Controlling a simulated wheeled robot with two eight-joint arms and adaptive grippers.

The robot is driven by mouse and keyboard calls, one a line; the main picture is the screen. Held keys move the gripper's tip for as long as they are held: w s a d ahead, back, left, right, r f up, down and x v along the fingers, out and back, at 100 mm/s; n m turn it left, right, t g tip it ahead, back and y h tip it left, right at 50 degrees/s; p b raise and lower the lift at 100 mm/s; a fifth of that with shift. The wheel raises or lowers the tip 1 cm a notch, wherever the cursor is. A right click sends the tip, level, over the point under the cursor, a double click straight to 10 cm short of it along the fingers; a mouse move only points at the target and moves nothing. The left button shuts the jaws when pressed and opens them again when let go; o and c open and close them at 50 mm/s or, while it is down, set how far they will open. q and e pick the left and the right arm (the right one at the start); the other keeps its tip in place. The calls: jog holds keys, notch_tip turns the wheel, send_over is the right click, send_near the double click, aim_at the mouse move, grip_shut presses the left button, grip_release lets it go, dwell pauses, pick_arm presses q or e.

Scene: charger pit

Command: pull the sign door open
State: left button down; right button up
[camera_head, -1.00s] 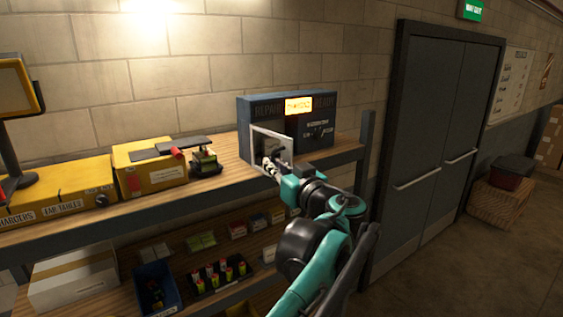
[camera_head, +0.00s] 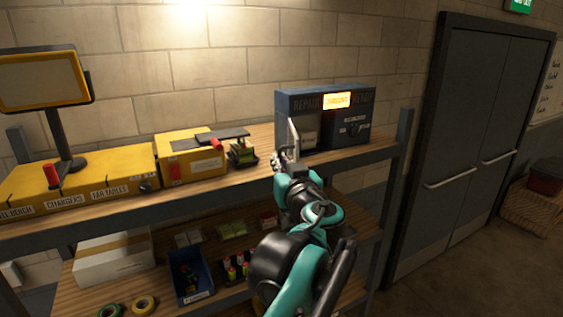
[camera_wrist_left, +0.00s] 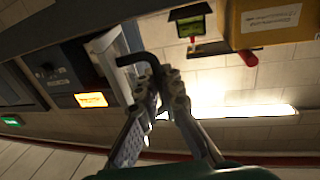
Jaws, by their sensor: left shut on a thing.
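The blue-grey box (camera_head: 363,112) with an orange lit sign (camera_head: 338,100) stands at the right end of the wooden shelf. Its small pale door (camera_head: 292,133) stands out from the front, seen nearly edge-on. The door also shows in the left wrist view (camera_wrist_left: 105,58), with a black bent handle (camera_wrist_left: 143,56). My left gripper (camera_wrist_left: 160,78) is shut on the handle, its fingers on either side of the handle's end. In the head view my left gripper (camera_head: 287,163) is in front of the door's lower part and partly hides it. My right gripper is not in view.
Yellow boxes (camera_head: 100,187) and a monitor (camera_head: 42,82) stand on the shelf to the left. A small green-and-black item (camera_head: 242,153) sits between them and the blue-grey box. The lower shelf holds bins. Dark double doors (camera_head: 470,140) are at the right.

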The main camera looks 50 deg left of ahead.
pick_arm(q)
jog(key=c, duration=2)
grip_release()
jog(key=shift+o, duration=0.4)
jog(key=shift+w, duration=0.15)
jog(key=shift+d, duration=0.1)
jog(key=v, duration=1.2)
